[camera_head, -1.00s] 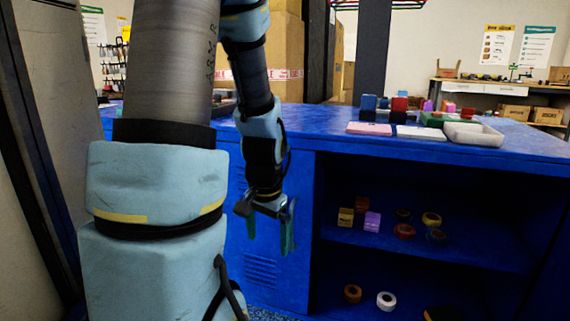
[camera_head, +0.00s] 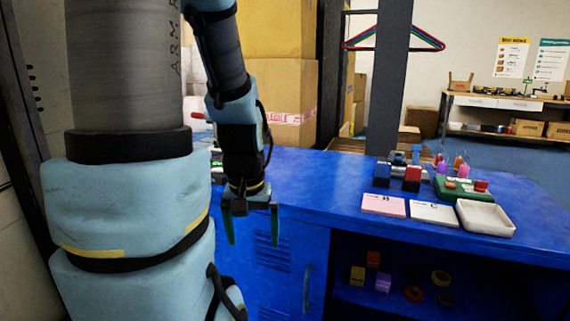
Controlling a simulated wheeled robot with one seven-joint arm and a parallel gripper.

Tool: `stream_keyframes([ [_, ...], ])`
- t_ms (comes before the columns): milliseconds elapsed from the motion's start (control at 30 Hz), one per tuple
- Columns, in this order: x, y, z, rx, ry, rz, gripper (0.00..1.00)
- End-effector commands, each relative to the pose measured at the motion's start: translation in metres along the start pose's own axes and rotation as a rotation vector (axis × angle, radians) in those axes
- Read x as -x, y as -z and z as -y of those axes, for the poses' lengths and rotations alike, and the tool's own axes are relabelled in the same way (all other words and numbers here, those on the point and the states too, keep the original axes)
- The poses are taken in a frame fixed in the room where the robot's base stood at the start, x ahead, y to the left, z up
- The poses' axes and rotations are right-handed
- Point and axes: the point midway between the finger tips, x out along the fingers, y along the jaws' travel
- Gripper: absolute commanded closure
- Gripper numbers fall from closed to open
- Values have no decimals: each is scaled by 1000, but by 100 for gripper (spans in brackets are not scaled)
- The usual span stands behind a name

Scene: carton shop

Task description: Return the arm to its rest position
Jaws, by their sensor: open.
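My arm hangs down on the left of the head view, its thick grey and light-blue links close to the camera. My gripper (camera_head: 250,226) is at the lower end, pointing down, with its two green-tipped fingers apart and nothing between them. It shows in front of the blue cabinet (camera_head: 340,222), near the cabinet's front edge and left door. I cannot tell the exact gap between the fingers and the cabinet.
On the cabinet top lie a pink card (camera_head: 384,206), a white card (camera_head: 434,214), a white tray (camera_head: 486,218) and a green block holder (camera_head: 458,188). The open shelf below holds a yellow block (camera_head: 357,275), a purple block (camera_head: 383,283) and several tape rolls. Boxes (camera_head: 284,100) stand behind.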

Motion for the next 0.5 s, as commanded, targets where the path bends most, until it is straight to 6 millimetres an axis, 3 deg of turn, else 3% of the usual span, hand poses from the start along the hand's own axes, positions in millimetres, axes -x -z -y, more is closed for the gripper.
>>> stream_keyframes([
  [33, 34, 5, 0, 0, 0, 0, 0],
  [500, 178, 25, -1, -1, 0, 0, 0],
])
